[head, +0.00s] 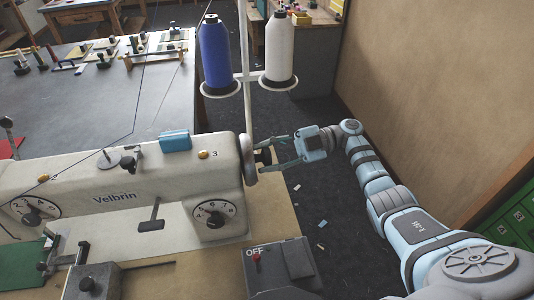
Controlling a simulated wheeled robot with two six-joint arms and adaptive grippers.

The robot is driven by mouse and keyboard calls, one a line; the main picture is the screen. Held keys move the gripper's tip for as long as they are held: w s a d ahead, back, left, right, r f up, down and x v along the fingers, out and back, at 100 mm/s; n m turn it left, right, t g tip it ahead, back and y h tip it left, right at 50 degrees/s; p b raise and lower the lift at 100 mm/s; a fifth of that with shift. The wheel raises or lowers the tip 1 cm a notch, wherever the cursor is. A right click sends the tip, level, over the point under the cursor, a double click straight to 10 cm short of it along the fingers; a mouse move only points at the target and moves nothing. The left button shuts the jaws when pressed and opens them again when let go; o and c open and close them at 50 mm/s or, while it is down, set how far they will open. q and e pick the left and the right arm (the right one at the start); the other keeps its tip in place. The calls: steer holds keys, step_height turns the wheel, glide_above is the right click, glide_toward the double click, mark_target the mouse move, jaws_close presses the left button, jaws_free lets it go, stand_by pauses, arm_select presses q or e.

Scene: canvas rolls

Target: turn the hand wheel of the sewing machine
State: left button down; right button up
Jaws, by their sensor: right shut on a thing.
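The cream sewing machine (120,200) marked "Velbrin" stands at the lower left. Its pale hand wheel (248,161) is on the machine's right end, seen nearly edge-on. A dark knob (262,156) sticks out from the wheel's right side. My right gripper (268,157) reaches in from the right, level with the wheel. Its two thin fingers lie on either side of the dark knob and are shut on it. The exact finger contact is too small to make out. My left gripper is not in view.
A thread stand with a blue cone (216,55) and a white cone (280,52) rises just behind the wheel. A switch box (285,265) marked "OFF" sits in front. Dark floor lies under my right arm, with a tan wall (440,80) beyond it.

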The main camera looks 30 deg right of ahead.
steer(key=shift+f+m, duration=0.1)
steer(key=shift+m, duration=0.8)
steer(key=o, duration=1.1)
steer(key=shift+o, duration=0.2)
steer(key=shift+d, duration=0.1)
steer(key=s+d, duration=0.1)
steer(key=d, duration=0.6)
steer(key=shift+d+r, duration=0.15)
steer(key=shift+r, duration=0.05)
steer(key=shift+s, duration=0.1)
